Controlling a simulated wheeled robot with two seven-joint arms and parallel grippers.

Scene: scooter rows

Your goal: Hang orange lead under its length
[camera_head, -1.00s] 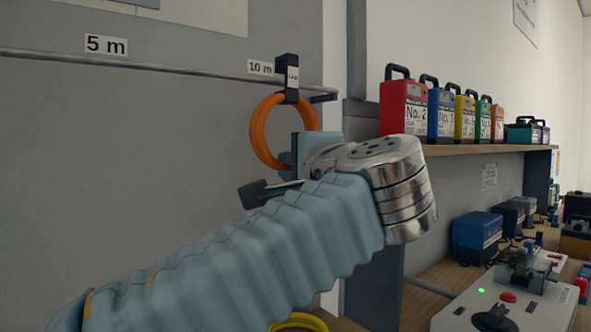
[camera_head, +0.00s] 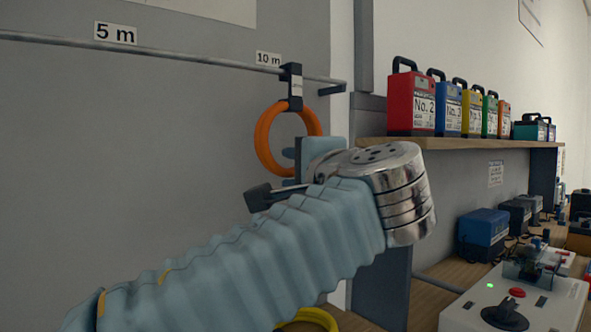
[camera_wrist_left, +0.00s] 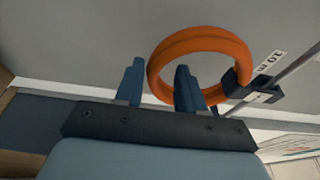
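The orange lead (camera_head: 262,142) is a coiled ring below a black hanger clip (camera_head: 291,88) on the grey wall rail (camera_head: 190,62). The clip sits over the rail just below the "10 m" label (camera_head: 268,58). In the left wrist view the orange ring (camera_wrist_left: 200,42) and the clip (camera_wrist_left: 240,88) show too. My left gripper (camera_wrist_left: 158,85) has its two blue fingers apart, with nothing visible clamped between them. The right-hand finger overlaps the ring in that view; whether it touches, I cannot tell. In the head view my left gripper (camera_head: 285,175) is beside the ring's lower right, partly hidden by my wrist.
A "5 m" label (camera_head: 115,33) is further left above an empty rail stretch. A yellow coil (camera_head: 312,317) lies low behind my arm. At right, a shelf (camera_head: 460,143) holds coloured cases, above a bench with a grey control box (camera_head: 515,305).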

